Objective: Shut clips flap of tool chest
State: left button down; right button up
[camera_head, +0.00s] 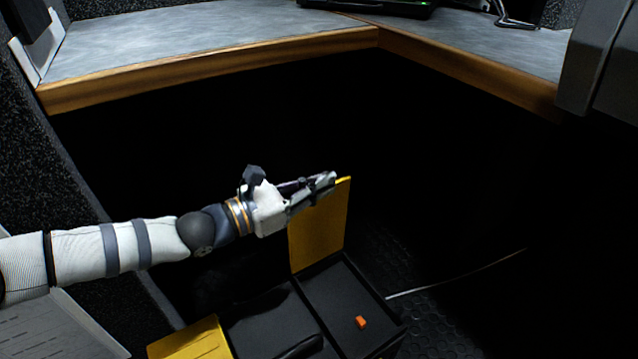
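A black tool chest (372,324) with yellow flaps stands low in the middle of the view. One yellow flap (322,232) stands raised at the back of its right compartment. A small orange piece (361,322) lies in that compartment. Another yellow flap (190,343) shows at the lower left of the chest. My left gripper (330,181) is at the top edge of the raised flap, its fingertips close against it. I cannot tell whether its fingers are open or closed on the edge. My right gripper is not in view.
A grey worktop with a wooden edge (215,68) runs above and behind the chest, turning a corner at the right. The space beneath is dark. A thin pale cable (455,271) lies on the dark studded floor right of the chest.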

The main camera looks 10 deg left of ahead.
pick_arm(q)
jog(key=s+d+f+m+p, duration=0.5)
jog(key=s+d+p, duration=0.3)
jog(key=s, duration=0.2)
jog(key=shift+s+d+m+p, duration=0.15)
jog(key=shift+s+m+p, duration=0.15)
jog(key=shift+s+p, duration=0.1)
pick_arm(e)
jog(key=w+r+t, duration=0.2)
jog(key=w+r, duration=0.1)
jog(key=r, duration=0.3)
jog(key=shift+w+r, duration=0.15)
pick_arm(q)
jog(key=c, duration=1.8)
grip_release()
jog(key=shift+r, duration=0.1)
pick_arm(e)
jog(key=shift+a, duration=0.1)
